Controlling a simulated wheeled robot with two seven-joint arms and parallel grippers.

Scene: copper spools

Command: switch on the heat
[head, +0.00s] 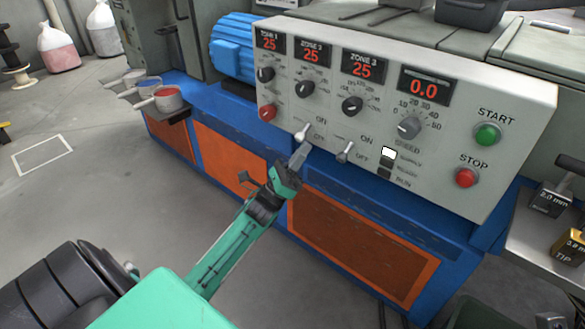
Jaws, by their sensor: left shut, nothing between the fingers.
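The grey control panel (450,170) fills the upper middle of the head view. A toggle switch (304,131) with ON beside its top sits at its lower left; its lower label is partly unclear. A second toggle switch (346,152), marked ON and OFF, sits to its right. The exact lever positions are hard to tell. Zone displays (269,42) all read 25, and the speed display (424,86) reads 0.0. My left gripper (302,150) is shut and empty, its tip just below the first toggle; I cannot tell if they touch. My right gripper is out of view.
A red button (267,112) and zone knobs (352,106) lie left and above. Green START (487,135) and red STOP (467,177) buttons are at right. One white indicator (389,152) is bright.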

